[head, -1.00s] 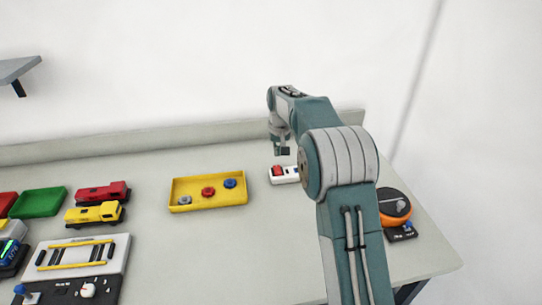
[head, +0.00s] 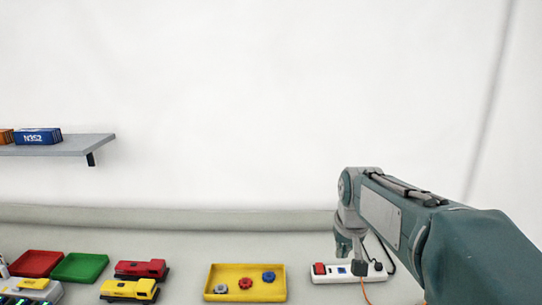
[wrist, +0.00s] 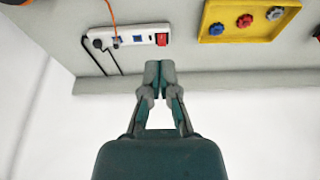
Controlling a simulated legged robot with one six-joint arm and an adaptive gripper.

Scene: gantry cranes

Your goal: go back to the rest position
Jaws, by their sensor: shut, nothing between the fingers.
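My gripper (head: 346,250) is in the right half of the head view, above the back of the table and pointing down near the power strip. In the wrist view my gripper (wrist: 160,68) has its two grey fingertips together with nothing between them. The white power strip (head: 330,279) with a red switch lies just below it in the head view. In the wrist view the power strip (wrist: 128,37) is beyond the fingertips, apart from them, with a dark plug and an orange cable at it. My arm hides part of the table at the right.
A yellow tray (head: 212,290) with red, blue and grey knobs stands left of the strip. Red (head: 140,268) and yellow (head: 128,290) toy trucks and a green tray (head: 80,266) are farther left. A shelf (head: 75,148) with containers is on the wall. Bare table separates trucks and yellow tray.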

